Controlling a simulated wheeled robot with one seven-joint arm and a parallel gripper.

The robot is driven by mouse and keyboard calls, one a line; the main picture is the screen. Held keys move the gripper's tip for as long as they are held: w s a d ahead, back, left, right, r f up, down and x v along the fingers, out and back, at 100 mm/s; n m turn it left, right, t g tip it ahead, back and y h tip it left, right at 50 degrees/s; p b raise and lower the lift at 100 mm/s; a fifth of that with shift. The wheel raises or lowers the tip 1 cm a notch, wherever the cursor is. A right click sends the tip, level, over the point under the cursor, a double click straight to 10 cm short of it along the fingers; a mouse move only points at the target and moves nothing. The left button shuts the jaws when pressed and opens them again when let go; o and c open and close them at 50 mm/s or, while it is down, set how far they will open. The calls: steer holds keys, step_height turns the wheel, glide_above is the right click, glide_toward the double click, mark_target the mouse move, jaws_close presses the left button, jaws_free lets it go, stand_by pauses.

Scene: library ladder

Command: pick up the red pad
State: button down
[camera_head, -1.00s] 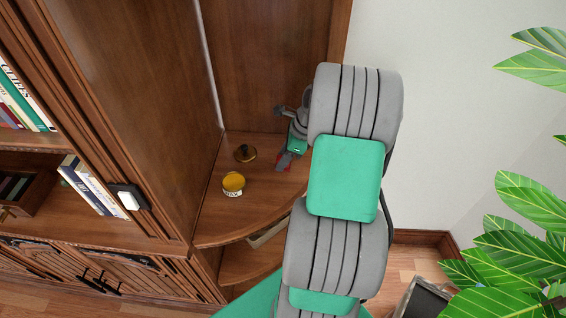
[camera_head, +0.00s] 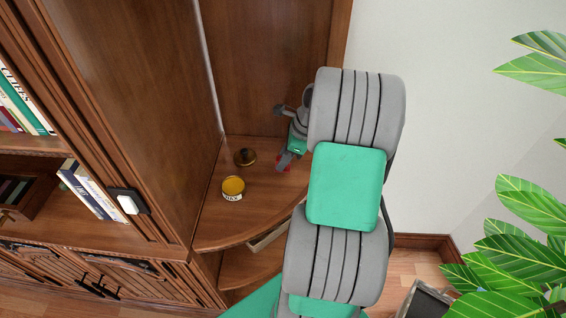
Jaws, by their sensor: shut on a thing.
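The red pad (camera_head: 283,168) shows as a small bit of red at my gripper's fingertips, over the right part of the curved wooden shelf (camera_head: 214,229). Most of it is hidden behind the fingers. My gripper (camera_head: 284,162) points down to the left and is shut on the red pad. I cannot tell whether the pad touches the shelf or is a little above it. My grey and green arm covers the right end of the shelf.
Wooden panels rise behind and to the left. Books (camera_head: 90,188) stand in the left bookcase. A leafy plant (camera_head: 515,225) is at right.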

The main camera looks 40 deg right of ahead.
steer(key=s+a+r, duration=0.6)
steer(key=s+r, duration=0.5)
steer(key=s, duration=0.1)
steer(key=shift+s+r, duration=0.3)
steer(key=shift+r, duration=0.05)
steer(key=shift+a, duration=0.1)
steer(key=c, duration=1.7)
jaws_free()
jaws_close()
